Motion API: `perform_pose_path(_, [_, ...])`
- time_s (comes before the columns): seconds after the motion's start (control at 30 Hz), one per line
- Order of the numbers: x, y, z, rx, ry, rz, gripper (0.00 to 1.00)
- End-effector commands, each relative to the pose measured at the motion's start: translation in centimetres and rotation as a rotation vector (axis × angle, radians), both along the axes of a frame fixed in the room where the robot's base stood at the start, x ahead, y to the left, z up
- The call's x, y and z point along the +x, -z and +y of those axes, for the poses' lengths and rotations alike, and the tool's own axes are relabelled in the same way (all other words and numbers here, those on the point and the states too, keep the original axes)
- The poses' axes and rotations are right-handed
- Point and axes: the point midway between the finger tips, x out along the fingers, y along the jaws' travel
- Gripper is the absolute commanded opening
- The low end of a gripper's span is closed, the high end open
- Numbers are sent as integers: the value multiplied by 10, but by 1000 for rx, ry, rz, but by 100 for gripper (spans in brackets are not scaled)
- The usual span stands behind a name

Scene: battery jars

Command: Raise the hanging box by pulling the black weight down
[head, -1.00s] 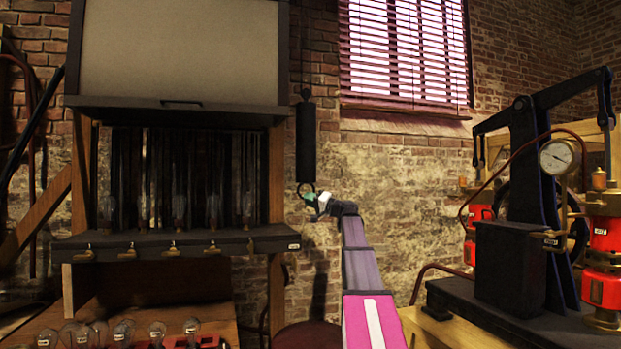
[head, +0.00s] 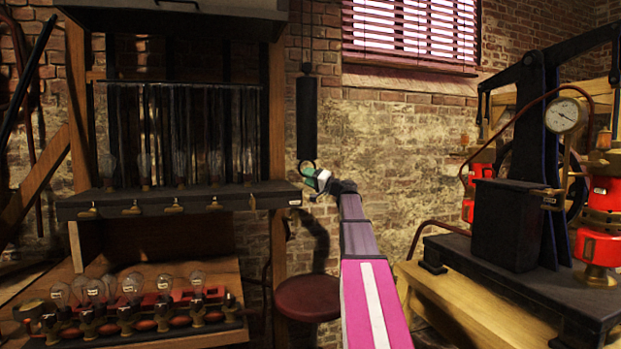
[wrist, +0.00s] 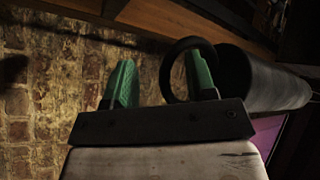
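The black weight (head: 306,116) is an upright dark cylinder hanging against the brick wall, with a ring at its lower end. My gripper (head: 315,177) is at that ring. In the wrist view, the green fingers of my gripper (wrist: 159,82) stand apart. The black ring (wrist: 167,70) appears looped around the right finger, and the weight (wrist: 285,90) extends to the right. The hanging box (head: 150,19) is at the top left of the head view. Only its dark lower part shows; the rest is above the frame.
A dark shelf (head: 235,197) with glass bulbs and small taps is below the box. More bulbs stand on the wooden bench (head: 125,280). A black pump with a gauge (head: 565,115) stands at right.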

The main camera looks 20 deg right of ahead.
Motion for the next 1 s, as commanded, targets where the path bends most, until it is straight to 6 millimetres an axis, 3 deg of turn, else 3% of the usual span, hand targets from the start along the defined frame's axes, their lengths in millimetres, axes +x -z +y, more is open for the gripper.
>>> perform_pose_path(0.03, [8,-1,1,-4,6,2,50])
perform_pose_path(0.37, [1,0,-1,-1,7,1,50])
perform_pose_path(1.0, [-72,23,-66,0,6,-2,50])
